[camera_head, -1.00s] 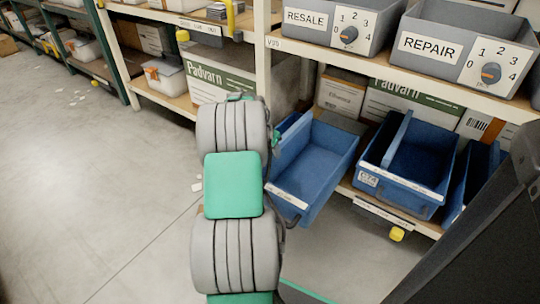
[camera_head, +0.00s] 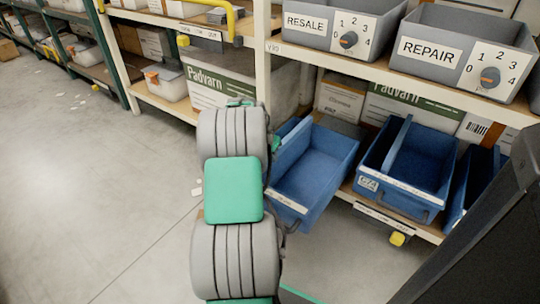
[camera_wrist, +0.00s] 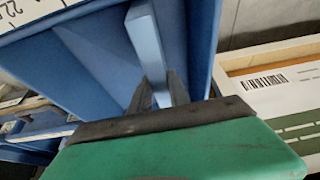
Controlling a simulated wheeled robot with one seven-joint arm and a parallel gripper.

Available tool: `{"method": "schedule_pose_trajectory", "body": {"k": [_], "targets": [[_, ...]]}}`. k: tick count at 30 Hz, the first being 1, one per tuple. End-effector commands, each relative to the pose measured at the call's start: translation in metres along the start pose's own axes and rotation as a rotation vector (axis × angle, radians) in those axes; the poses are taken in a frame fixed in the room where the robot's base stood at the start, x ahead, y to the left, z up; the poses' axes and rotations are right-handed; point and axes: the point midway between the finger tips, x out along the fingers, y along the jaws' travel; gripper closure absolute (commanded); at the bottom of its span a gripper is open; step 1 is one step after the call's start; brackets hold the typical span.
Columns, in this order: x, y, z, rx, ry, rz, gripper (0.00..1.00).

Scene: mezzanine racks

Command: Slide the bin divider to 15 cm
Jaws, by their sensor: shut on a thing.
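The pulled-out blue bin (camera_head: 325,165) juts from the lower shelf, right of my arm. Its divider (camera_head: 293,147) is a blue plate standing near the bin's left side. In the wrist view the divider (camera_wrist: 146,42) is a lighter blue plate reaching down between the dark fingers of my gripper (camera_wrist: 164,92), which is shut on it. The bin's wall and floor (camera_wrist: 95,55) lie around it. My arm hides the gripper in the head view. A white strip (camera_wrist: 14,10) with partly cut-off figures shows at the wrist view's top left corner; I cannot read a divider position.
A second blue bin (camera_head: 425,195) with its own divider stands to the right, and another is partly hidden beyond it. Grey RESALE (camera_head: 330,28) and REPAIR (camera_head: 415,72) bins with dials sit on the shelf above.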

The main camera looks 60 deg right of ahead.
Motion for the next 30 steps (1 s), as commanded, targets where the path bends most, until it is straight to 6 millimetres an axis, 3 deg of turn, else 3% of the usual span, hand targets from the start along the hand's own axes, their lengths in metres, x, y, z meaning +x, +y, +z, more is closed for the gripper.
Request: {"method": "schedule_pose_trajectory", "body": {"k": [30], "targets": [[-0.0017, 0.0061, -0.0008, 0.001, -0.001, 0.001, 1.00]]}}
